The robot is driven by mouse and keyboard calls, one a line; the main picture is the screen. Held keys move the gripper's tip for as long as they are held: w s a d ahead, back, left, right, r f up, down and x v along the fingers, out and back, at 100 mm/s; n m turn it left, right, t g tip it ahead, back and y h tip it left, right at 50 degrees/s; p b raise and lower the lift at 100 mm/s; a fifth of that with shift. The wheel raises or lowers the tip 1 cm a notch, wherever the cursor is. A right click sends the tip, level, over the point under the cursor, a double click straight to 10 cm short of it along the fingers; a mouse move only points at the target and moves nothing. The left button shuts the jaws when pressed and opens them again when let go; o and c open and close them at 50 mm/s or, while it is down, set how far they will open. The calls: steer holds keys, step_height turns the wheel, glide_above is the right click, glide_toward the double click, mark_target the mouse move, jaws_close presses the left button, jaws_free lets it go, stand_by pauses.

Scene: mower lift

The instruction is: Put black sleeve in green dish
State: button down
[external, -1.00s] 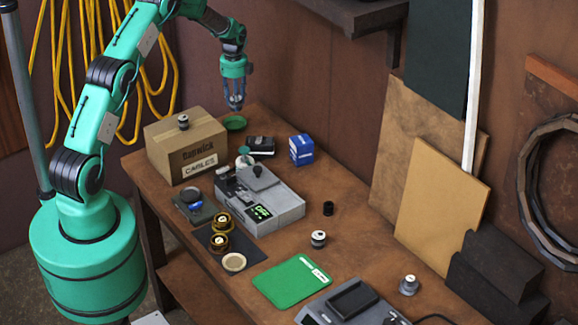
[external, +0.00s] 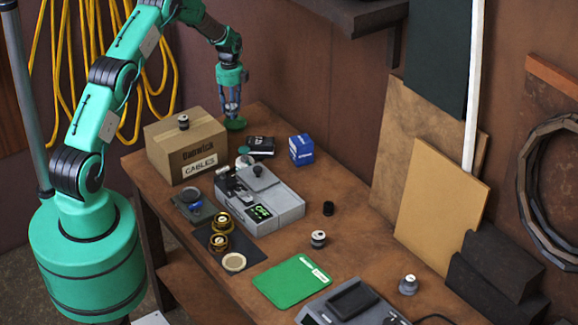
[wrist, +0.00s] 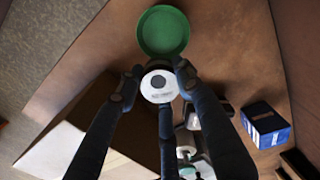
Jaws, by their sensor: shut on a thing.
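The green dish (external: 237,124) sits at the far left corner of the bench, behind the cardboard box. It shows whole and empty at the top of the wrist view (wrist: 163,31). My gripper (external: 231,114) points down at the dish. In the wrist view its fingers (wrist: 158,84) are shut on a small round piece (wrist: 152,94) with a white, labelled face, a dark centre and a black rim. The piece overlaps the dish's near edge there; I cannot tell its height. Its sides are mostly hidden. A small plain black cylinder (external: 328,208) stands on the open bench.
A cardboard box (external: 187,145) with a knob-like part on top stands left of the dish. A black case (external: 261,145), a blue box (external: 301,149) and a grey device (external: 260,200) are nearby. A green mat (external: 291,282) lies further forward.

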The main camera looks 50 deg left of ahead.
steer(key=shift+f, duration=0.95)
steer(key=shift+f, duration=1.85)
steer(key=shift+f, duration=0.1)
steer(key=c, duration=1.2)
jaws_free()
steer(key=shift+o, duration=0.2)
steer(key=shift+r+b, duration=0.3)
steer(key=shift+r, duration=5.75)
